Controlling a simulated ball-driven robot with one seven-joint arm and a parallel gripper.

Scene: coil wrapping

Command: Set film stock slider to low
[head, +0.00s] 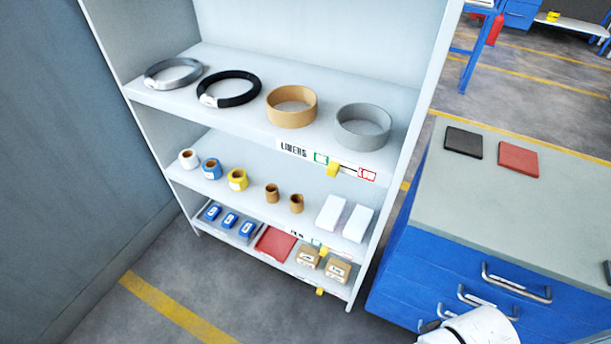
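A grey-white shelf rack carries label strips with yellow sliders on its front edges. The middle shelf's strip has a small dark label (297,233) that may read film, but it is too small to be sure. Its yellow slider (323,251) sits close to the green mark (316,242); the right end of that strip is unclear. The upper strip reads "LINERS" (293,150), with its yellow slider (333,169) near the green mark and away from the red-framed mark (367,175). Another yellow slider (320,291) is on the bottom shelf edge. My gripper is not in view; a white part, probably of my arm, shows at bottom right.
Rings and bands stand on the upper shelf, tape rolls and white boxes (330,213) on the middle one. Blue packs, a red tray (275,243) and brown boxes sit below. A blue drawer cabinet (440,270) stands close on the right. Floor before the rack is clear.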

